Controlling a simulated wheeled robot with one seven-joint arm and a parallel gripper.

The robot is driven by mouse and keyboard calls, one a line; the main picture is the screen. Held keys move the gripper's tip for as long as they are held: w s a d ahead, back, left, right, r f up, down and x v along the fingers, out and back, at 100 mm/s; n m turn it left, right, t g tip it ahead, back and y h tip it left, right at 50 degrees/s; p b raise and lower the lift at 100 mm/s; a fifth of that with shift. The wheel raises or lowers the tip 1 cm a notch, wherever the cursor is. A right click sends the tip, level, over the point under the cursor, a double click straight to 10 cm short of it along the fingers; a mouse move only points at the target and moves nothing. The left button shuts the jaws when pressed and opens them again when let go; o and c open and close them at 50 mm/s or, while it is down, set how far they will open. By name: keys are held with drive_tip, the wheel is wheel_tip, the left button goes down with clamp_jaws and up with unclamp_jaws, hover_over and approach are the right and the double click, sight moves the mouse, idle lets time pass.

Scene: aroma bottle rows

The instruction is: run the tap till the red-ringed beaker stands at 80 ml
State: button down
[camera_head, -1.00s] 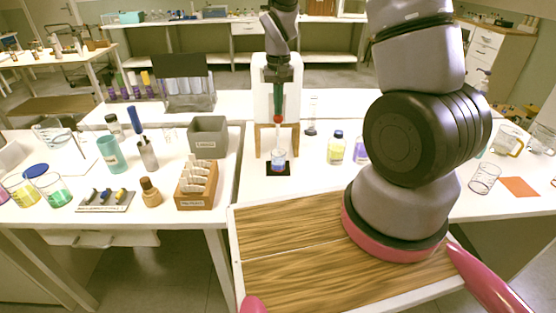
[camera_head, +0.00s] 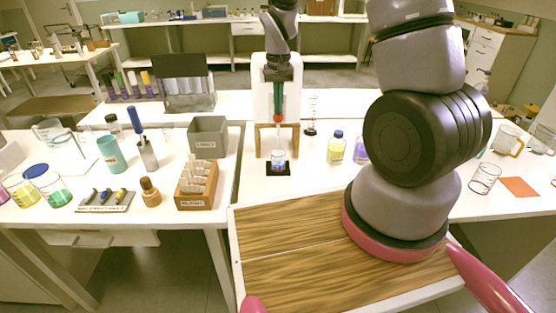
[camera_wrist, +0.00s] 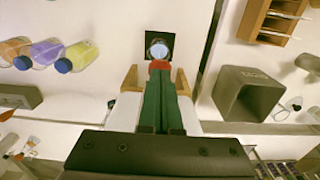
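The beaker (camera_head: 278,160) stands upright on a black pad (camera_head: 270,172) in front of the tap stand (camera_head: 264,100). It holds some bluish liquid; its ring and markings are too small to read. In the wrist view the beaker (camera_wrist: 158,48) is seen from above on the black pad (camera_wrist: 171,37). My gripper (camera_head: 277,108) points down at the stand, above and behind the beaker. Its green fingers (camera_wrist: 159,78) are together, with their tips at the red tap part (camera_wrist: 158,66), which also shows in the head view (camera_head: 277,118). The spout and any stream are not clear.
A grey bin (camera_head: 208,135) and a wooden rack (camera_head: 196,190) stand left of the stand. A yellow bottle (camera_head: 337,147) with a blue cap and a clear cylinder (camera_head: 312,112) stand right of it. The table in front of the pad is clear.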

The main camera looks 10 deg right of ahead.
drive_tip(key=shift+r, duration=0.4)
wheel_tip(320, 180, up, 7)
idle(0.4)
drive_tip(key=shift+r, duration=0.1)
drive_tip(key=s+d+r+m+t+y, duration=0.1)
drive_tip(key=s+d+r+t, duration=0.1)
drive_tip(key=s+r, duration=0.35)
drive_tip(key=s+d+r+t+y, duration=0.1)
drive_tip(key=s+d+r, duration=0.15)
drive_tip(key=r, duration=0.65)
drive_tip(key=s+r+t, duration=0.2)
drive_tip(key=s+r, duration=0.2)
drive_tip(key=s, duration=0.2)
drive_tip(key=s+d+r+m+t, duration=0.1)
drive_tip(key=s+r+t, duration=0.1)
drive_tip(key=s, duration=0.5)
drive_tip(key=shift+d+r, duration=0.15)
drive_tip(key=shift+r, duration=0.75)
